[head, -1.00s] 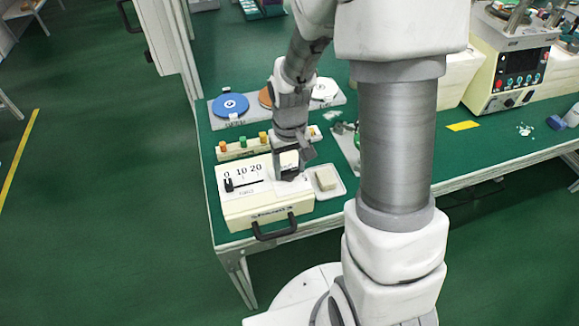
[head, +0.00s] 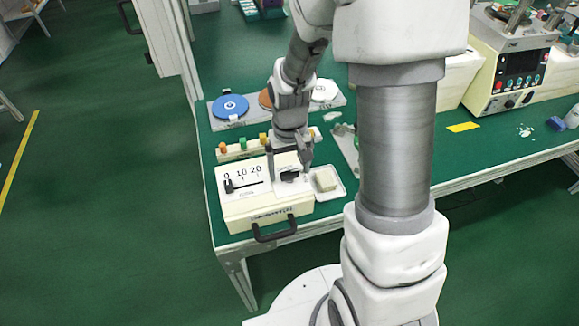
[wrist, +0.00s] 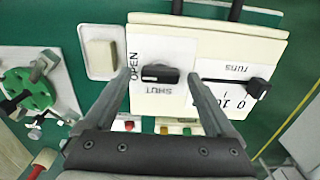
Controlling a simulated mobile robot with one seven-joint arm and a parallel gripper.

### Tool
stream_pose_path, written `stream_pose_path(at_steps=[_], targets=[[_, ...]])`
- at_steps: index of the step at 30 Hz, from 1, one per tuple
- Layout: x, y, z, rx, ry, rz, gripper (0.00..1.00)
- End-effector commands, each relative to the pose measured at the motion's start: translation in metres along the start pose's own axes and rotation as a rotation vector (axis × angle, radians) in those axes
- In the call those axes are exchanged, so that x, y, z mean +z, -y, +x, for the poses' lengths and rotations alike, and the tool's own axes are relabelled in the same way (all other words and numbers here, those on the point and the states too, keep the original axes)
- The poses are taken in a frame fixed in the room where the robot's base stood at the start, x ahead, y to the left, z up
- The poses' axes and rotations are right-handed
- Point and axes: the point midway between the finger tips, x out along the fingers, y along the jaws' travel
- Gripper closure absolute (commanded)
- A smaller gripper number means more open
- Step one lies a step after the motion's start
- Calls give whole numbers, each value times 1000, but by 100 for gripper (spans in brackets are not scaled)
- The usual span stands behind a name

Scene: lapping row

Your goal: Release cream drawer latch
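The cream drawer unit (head: 240,208) sits at the table's front left corner, with a black handle (head: 274,232) on its front. The drawer looks closed. Its black latch knob (wrist: 164,74) is on the top plate, also visible in the head view (head: 290,176). In the wrist view the knob lies sideways, its light-marked end toward the word OPEN; SHUT is printed below it. My gripper (wrist: 160,77) is open, with one finger on each side of the knob and gaps between. I cannot tell its exact height above the plate.
A black slider (head: 229,186) on a 0-10-20 scale is on the unit's left. A white dish (head: 341,190) with a cream block stands close to its right. Behind are a rail with coloured pegs (head: 243,143) and a blue disc (head: 230,106). A control machine (head: 510,70) stands far right.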

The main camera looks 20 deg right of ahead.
Motion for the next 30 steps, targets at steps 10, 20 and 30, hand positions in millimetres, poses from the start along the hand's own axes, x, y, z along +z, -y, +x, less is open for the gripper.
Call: stream_pose_path(at_steps=[10, 20, 30], targets=[[-1, 0, -16, 0, -3, -1, 10], [-1, 0, -94, 0, -7, -1, 10], [-1, 0, -161, 0, -3, -1, 10]])
